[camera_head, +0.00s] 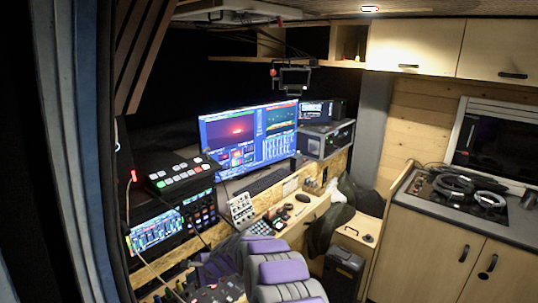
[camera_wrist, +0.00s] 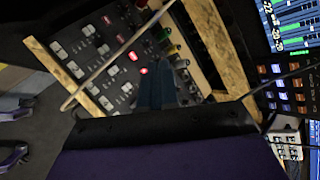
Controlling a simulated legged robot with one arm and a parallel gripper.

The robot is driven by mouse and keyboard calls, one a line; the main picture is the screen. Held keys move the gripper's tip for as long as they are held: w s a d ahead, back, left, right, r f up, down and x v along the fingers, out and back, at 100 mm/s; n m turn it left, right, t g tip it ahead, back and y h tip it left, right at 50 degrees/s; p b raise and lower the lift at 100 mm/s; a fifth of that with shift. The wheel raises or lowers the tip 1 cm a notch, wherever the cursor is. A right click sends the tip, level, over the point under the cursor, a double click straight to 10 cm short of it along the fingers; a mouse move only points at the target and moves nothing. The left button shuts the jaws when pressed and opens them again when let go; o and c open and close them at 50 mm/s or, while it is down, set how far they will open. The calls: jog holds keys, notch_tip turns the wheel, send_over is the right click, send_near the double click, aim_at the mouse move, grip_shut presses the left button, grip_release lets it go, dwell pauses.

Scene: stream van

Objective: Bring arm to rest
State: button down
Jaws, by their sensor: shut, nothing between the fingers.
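My gripper (camera_wrist: 157,88) shows in the wrist view as two slim blue-grey fingers side by side, shut with nothing between them. The fingers point up the picture over a wood-framed control panel (camera_wrist: 105,75) with rows of buttons, some lit red. A gap between the fingertips and the panel cannot be judged. In the head view I cannot make out my arm or gripper.
A chair (camera_head: 283,272) with purple and grey cushions stands before the wooden desk (camera_head: 305,222). The desk holds monitors (camera_head: 240,140), a switcher (camera_head: 180,173) and a keyboard. A counter (camera_head: 420,202) with coiled cables (camera_head: 462,185) is on the right.

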jog(key=s+d+r+n+g+h, duration=0.25)
jog(key=s+d+r+n, duration=0.45)
jog(key=s+d+r, duration=1.05)
jog(key=s+d+n+h, duration=0.1)
jog(key=s+d+h, duration=0.1)
jog(key=s+d, duration=0.5)
jog(key=s+d+n+g+h, duration=0.1)
jog(key=s+d, duration=0.6)
jog(key=s, duration=0.7)
jog(key=s+d+n+g+h, duration=0.1)
jog(key=s+d+n+h, duration=0.1)
jog(key=s+d, duration=0.6)
jog(key=shift+s+f+n+h, duration=0.25)
jog(key=shift+s+n+h, duration=0.15)
jog(key=shift+s, duration=0.75)
